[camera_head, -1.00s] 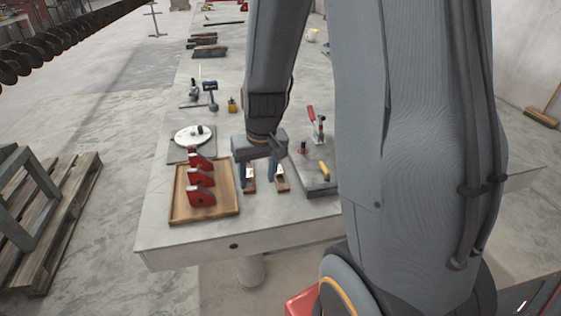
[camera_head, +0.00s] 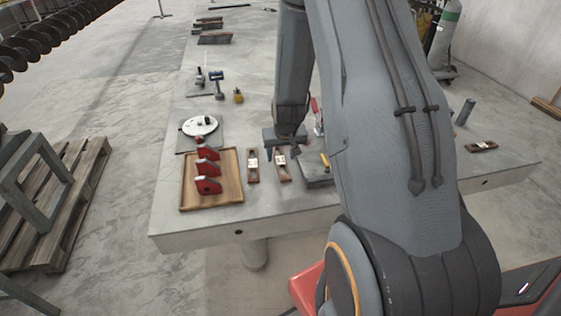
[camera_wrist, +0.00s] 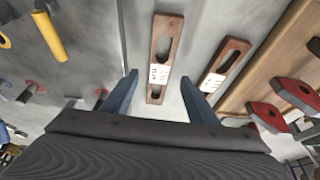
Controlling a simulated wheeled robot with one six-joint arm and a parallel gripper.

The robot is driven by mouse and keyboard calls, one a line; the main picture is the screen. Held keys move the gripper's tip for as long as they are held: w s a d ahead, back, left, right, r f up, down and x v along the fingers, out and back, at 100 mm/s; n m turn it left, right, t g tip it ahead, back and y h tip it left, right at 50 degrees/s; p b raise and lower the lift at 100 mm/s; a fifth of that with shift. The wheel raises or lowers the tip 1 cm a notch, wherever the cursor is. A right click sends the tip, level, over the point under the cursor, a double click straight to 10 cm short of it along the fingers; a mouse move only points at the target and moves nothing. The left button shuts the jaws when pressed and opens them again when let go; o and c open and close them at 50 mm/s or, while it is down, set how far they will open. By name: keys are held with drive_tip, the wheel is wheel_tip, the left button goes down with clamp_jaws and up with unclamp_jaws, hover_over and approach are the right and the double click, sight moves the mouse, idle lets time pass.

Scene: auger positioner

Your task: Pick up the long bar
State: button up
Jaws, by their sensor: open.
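Two brown slotted bars with white labels lie side by side on the grey table. One bar (camera_head: 282,170) is the longer-looking one in the wrist view (camera_wrist: 163,30); the other bar (camera_head: 253,170) is beside it, nearer the wooden tray, and also shows in the wrist view (camera_wrist: 232,55). The label print is too small to read surely. My gripper (camera_wrist: 160,77) is open and empty, its fingers apart on either side of the longer-looking bar in the picture. In the head view my gripper (camera_head: 283,152) is over that bar's far end. Its height above the bar is unclear.
A wooden tray (camera_head: 228,190) with red clamp-like parts stands left of the bars. A grey plate (camera_head: 318,178) with a yellow handle is close on the right. A white disc (camera_head: 199,125) sits behind the tray. Another brown bar (camera_head: 481,147) lies at far right.

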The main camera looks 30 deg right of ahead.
sight(281, 161)
drive_tip(key=shift+p+x, duration=0.4)
drive_tip(key=shift+x, duration=0.95)
drive_tip(key=shift+d, duration=0.1)
clamp_jaws()
